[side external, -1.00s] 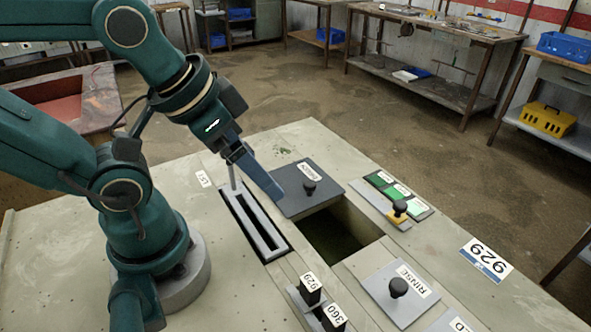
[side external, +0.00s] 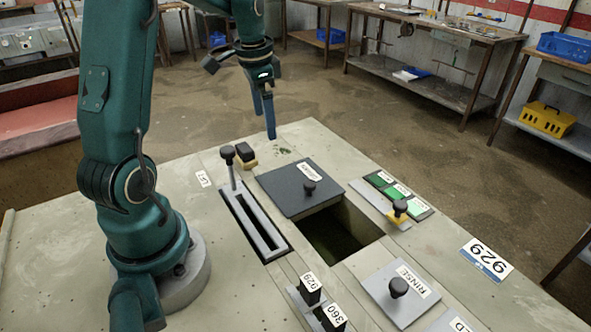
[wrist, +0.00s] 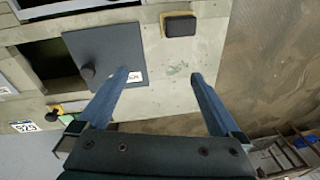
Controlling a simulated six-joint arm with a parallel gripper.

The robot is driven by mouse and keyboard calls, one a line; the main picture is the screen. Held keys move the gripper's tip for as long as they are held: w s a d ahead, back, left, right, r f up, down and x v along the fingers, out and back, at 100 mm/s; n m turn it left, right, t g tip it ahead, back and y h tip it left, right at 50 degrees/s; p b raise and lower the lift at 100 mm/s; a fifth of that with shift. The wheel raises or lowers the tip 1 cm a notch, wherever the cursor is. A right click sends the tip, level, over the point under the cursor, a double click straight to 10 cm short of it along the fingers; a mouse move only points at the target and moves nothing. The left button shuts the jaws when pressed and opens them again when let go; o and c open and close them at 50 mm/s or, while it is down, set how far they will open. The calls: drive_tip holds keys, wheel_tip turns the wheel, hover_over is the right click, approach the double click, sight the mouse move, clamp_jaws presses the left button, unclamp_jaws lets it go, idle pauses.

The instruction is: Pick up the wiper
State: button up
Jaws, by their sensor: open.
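The wiper, a small black block on a yellow base (side external: 246,155), lies on the bench top behind the slotted rail. In the wrist view the wiper (wrist: 179,25) is near the top, beyond my fingertips and slightly right of the middle between them. My gripper (side external: 265,122) hangs above the far part of the bench, higher than the wiper and apart from it. In the wrist view my gripper (wrist: 160,75) has its two blue fingers spread wide with nothing between them.
A black-knobbed lever (side external: 228,153) stands in the slotted rail close to the wiper. A dark lid with a knob (side external: 290,196) sits beside an open pit (side external: 335,240). Green panels and a yellow knobbed piece (side external: 397,217) lie right.

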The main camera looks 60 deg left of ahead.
sight(244, 147)
drive_tip(key=s+a+f, duration=0.1)
drive_tip(key=f, duration=0.1)
drive_tip(key=s+a+f+n, duration=0.1)
drive_tip(key=a+f, duration=0.1)
drive_tip(key=s+a+f+n+g+h, duration=0.1)
drive_tip(key=shift+s+a+f, duration=0.2)
drive_tip(key=shift+a+f, duration=0.1)
drive_tip(key=shift+f, duration=2.5)
drive_tip(key=c, duration=1.3)
wheel_tip(244, 147, up, 10)
